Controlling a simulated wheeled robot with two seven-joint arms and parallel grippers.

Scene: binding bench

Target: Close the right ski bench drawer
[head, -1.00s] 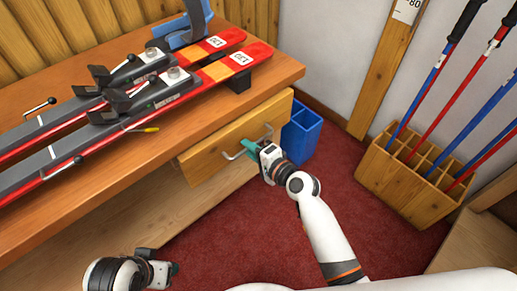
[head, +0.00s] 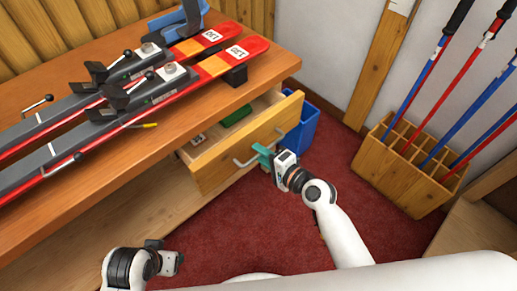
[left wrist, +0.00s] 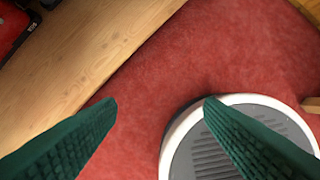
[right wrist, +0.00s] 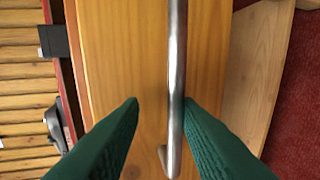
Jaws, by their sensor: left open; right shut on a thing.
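The wooden drawer (head: 215,165) under the right end of the bench (head: 150,130) stands pulled out, and its inside shows. A green item (head: 237,114) and a small red and white item (head: 199,139) lie in it. My right gripper (head: 264,152) is shut on the metal drawer handle (head: 242,164). In the right wrist view the handle bar (right wrist: 177,60) runs between the green fingers, against the right one. My left gripper (head: 168,258) is open and empty, low in front of the bench. In the left wrist view its fingers (left wrist: 160,105) are apart above the red floor.
Skis (head: 185,80) in clamps lie on the bench top. A blue bin (head: 303,130) stands on the floor just behind the drawer's right side. A wooden rack (head: 405,175) with several poles stands at the right. Red carpet (head: 220,230) in front is clear.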

